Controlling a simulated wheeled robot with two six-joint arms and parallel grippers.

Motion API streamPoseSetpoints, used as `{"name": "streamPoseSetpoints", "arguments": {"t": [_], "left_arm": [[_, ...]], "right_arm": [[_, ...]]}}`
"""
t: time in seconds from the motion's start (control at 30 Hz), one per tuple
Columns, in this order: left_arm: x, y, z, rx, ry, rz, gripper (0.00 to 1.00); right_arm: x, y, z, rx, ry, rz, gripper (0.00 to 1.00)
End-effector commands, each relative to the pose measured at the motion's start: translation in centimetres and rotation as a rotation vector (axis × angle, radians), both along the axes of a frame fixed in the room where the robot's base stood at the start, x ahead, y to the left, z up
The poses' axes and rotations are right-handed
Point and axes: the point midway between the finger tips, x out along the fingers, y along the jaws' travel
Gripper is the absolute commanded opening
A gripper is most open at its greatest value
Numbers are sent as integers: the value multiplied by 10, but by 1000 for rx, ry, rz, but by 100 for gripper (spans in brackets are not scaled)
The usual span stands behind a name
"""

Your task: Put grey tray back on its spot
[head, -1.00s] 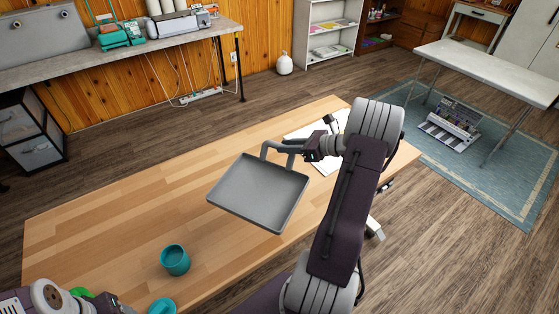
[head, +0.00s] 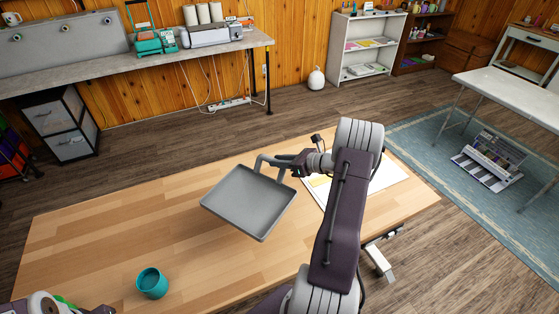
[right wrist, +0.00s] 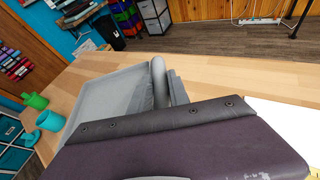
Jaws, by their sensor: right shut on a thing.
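The grey tray (head: 248,203) is a shallow square tray with a handle at its far edge. In the head view it is over the middle of the wooden table (head: 110,232), apparently held above the top. My right gripper (head: 287,165) is shut on the tray's handle. The tray also shows in the right wrist view (right wrist: 104,100), with the upright handle bar (right wrist: 158,80) close to the camera. The fingertips are partly hidden by the handle and the wrist. My left gripper is not clearly in view; only part of that arm shows at the lower left corner.
A teal cup (head: 151,283) stands at the table's front left. A white sheet (head: 383,183) lies on the table's right part, partly behind my right arm. The left and middle tabletop are mostly clear. A grey side bench (head: 110,73) runs along the wall.

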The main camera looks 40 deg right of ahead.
Motion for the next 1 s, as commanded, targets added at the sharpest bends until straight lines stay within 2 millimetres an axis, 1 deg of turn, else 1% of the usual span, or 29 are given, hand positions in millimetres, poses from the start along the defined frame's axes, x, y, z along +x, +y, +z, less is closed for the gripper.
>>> {"name": "streamPoseSetpoints", "arguments": {"t": [0.5,0.6,1.0], "left_arm": [[0,0,-48,0,0,0,64],[0,0,-53,0,0,0,64],[0,0,-53,0,0,0,64]], "right_arm": [[0,0,-59,1,-1,0,0],[0,0,-66,0,-1,0,0],[0,0,-67,0,-1,0,0]]}}
